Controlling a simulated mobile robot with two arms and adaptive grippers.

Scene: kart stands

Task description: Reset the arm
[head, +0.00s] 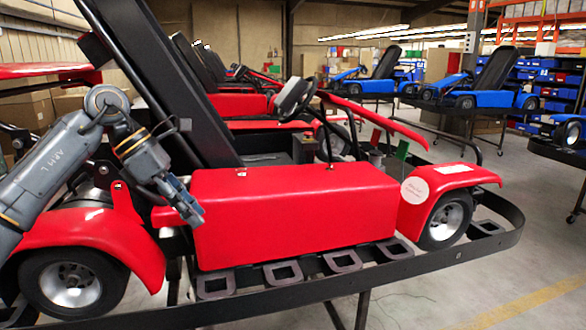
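My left arm comes in from the left, and its gripper (187,208) is in front of the left end of a red kart's side pod (295,213). The fingers are small and seen at an angle, so I cannot tell whether they are open or shut, or whether they touch the red panel. No object shows between them. My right gripper is not in view. The red kart has a black seat (165,75), a steering wheel (297,97) and a white round sticker (415,190).
The kart stands on a black stand rail (440,262) with several square brackets along it. More red karts stand behind, and blue karts (480,85) stand at the back right. Shelves with blue bins line the far right. Grey floor (480,290) is open at the front right.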

